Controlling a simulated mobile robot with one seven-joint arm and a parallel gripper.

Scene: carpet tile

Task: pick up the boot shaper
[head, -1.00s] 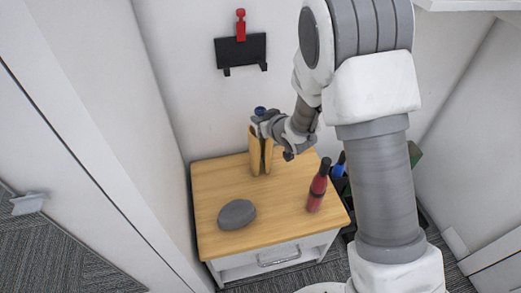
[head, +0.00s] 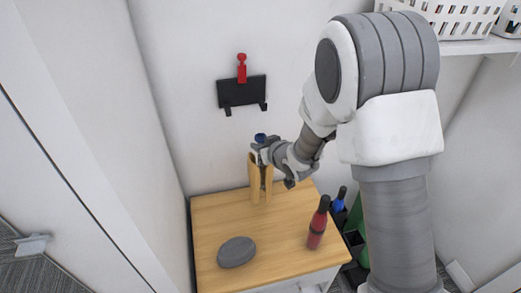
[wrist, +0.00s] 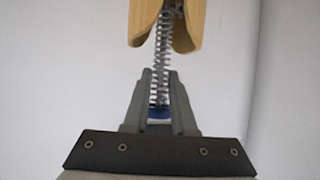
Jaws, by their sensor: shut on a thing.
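The boot shaper (head: 254,180) has two tan wooden halves, a coil spring and a blue knob. It is roughly upright over the back of the wooden-topped cabinet (head: 212,222). My gripper (head: 260,150) is shut on it near its top, just below the blue knob. In the wrist view, the spring (wrist: 162,60) runs between my gripper's fingers (wrist: 160,95). The wooden halves (wrist: 148,18) are beyond the fingertips, cut off by the top edge. Whether the shaper's lower end touches the cabinet top is hard to tell.
A dark grey oval object (head: 236,252) lies on the cabinet's front left. A red bottle (head: 317,228) stands at its right. A blue-topped bottle (head: 338,202) is beyond the right edge. A black wall holder (head: 242,91) is above, and a shelf with white baskets (head: 455,18) is at top right.

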